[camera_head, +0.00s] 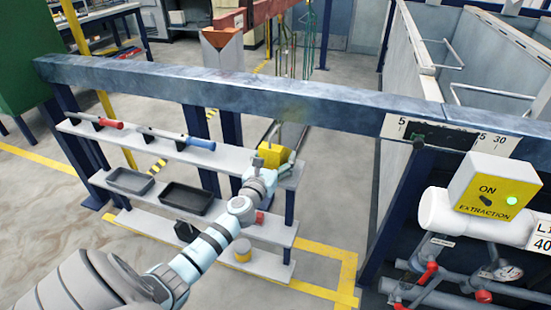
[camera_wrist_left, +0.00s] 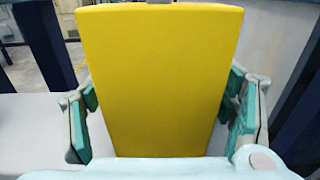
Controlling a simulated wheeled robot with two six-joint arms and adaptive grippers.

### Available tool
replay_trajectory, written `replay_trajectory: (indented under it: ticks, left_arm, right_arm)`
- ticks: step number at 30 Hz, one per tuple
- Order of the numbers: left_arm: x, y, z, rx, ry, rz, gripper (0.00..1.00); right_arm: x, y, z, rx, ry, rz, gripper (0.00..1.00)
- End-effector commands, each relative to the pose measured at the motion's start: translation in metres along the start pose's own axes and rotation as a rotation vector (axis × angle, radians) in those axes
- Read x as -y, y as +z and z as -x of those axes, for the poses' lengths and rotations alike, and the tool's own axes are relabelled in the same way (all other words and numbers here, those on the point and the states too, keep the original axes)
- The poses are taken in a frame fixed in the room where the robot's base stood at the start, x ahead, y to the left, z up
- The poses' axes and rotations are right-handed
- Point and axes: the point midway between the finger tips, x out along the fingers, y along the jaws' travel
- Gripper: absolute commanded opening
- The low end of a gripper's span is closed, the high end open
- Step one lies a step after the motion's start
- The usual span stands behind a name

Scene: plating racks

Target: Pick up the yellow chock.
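The yellow chock (camera_head: 272,154) is at the right end of the rack's top shelf (camera_head: 222,156). In the left wrist view the chock (camera_wrist_left: 160,80) fills the middle, a large plain face that narrows toward the bottom. My left gripper (camera_head: 262,167) reaches it from the front. In the left wrist view its teal-padded fingers (camera_wrist_left: 162,100) stand on either side of the chock. The finger ends are very close to its sides; whether they press on it cannot be told. The chock's underside is hidden. My right gripper is not in view.
The top shelf also holds a red-handled tool (camera_head: 106,124) and a blue-handled tool (camera_head: 200,143). Two dark trays (camera_head: 130,181) (camera_head: 186,199) are on the middle shelf. A thick beam (camera_head: 270,99) runs behind, and a yellow control box (camera_head: 490,188) stands right.

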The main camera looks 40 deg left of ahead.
Motion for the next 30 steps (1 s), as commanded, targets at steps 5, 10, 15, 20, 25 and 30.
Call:
replay_trajectory:
  ticks: [5,10,15,20,25,30]
  left_arm:
    - [0.000,0.000,0.000,0.000,0.000,0.000,0.46]
    - [0.000,0.000,0.000,0.000,0.000,0.000,0.19]
    - [0.000,0.001,0.000,0.002,0.000,0.000,0.03]
    - [0.000,0.002,0.000,0.002,0.000,0.000,0.03]
    - [0.000,0.013,0.000,0.002,0.000,0.000,0.03]
    - [0.000,0.051,0.000,0.004,-0.001,0.000,0.03]
  right_arm:
    - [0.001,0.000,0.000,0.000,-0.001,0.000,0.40]
    - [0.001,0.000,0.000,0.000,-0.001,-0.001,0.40]
    - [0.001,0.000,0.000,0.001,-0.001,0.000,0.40]
    - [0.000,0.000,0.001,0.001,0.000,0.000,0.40]
    - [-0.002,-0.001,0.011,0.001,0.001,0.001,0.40]
    - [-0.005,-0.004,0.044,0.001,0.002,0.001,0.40]
